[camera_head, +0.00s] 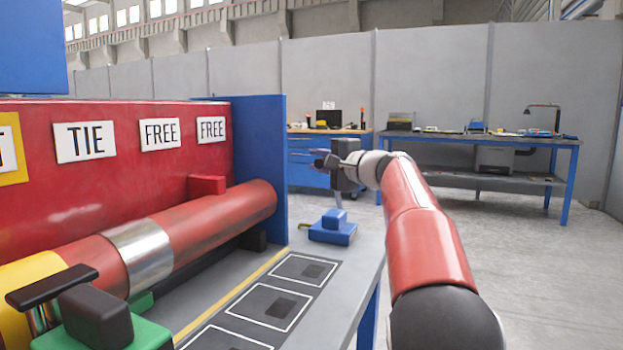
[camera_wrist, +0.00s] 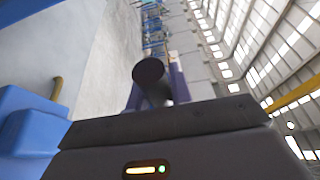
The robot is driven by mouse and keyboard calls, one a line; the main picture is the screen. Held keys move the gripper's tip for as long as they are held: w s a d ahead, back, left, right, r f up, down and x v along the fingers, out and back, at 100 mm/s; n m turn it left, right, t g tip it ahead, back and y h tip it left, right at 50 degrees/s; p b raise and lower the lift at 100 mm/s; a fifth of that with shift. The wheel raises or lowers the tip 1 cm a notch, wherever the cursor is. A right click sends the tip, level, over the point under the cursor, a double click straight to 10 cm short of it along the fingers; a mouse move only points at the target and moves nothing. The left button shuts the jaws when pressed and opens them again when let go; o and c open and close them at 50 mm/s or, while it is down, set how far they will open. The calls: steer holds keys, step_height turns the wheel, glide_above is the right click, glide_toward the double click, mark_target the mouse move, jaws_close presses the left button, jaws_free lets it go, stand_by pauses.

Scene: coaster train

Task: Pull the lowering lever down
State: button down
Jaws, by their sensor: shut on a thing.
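A blue base block (camera_head: 333,229) sits at the far end of the grey bench, with a small brass piece at its left. A thin grey lever shaft (camera_head: 338,198) rises from it, roughly upright, towards my gripper (camera_head: 326,161). In the wrist view, a dark round knob (camera_wrist: 148,70) on a shaft sits between the two fingers of my gripper (camera_wrist: 153,92). My gripper is shut on this lever. The blue base also shows at the left of the wrist view (camera_wrist: 32,125). The fingertips' contact with the shaft is partly hidden.
A red housing with white signs (camera_head: 85,142) and a red cylinder (camera_head: 215,218) stand left of the bench, ending at a blue plate (camera_head: 262,150). A green-based device (camera_head: 100,318) is in the near left. Work tables (camera_head: 480,140) stand behind. Open floor lies right.

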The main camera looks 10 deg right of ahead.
steer(key=s+d+m+t+y+b, duration=0.1)
steer(key=s+d+t+b, duration=0.2)
steer(key=d+b, duration=0.4)
steer(key=shift+s+m+b, duration=0.4)
steer(key=shift+s+b, duration=0.3)
steer(key=shift+s, duration=0.2)
steer(key=shift+d+r, duration=0.15)
steer(key=c, duration=1.3)
jaws_free()
steer(key=shift+s+d, duration=0.1)
steer(key=shift+o, duration=0.2)
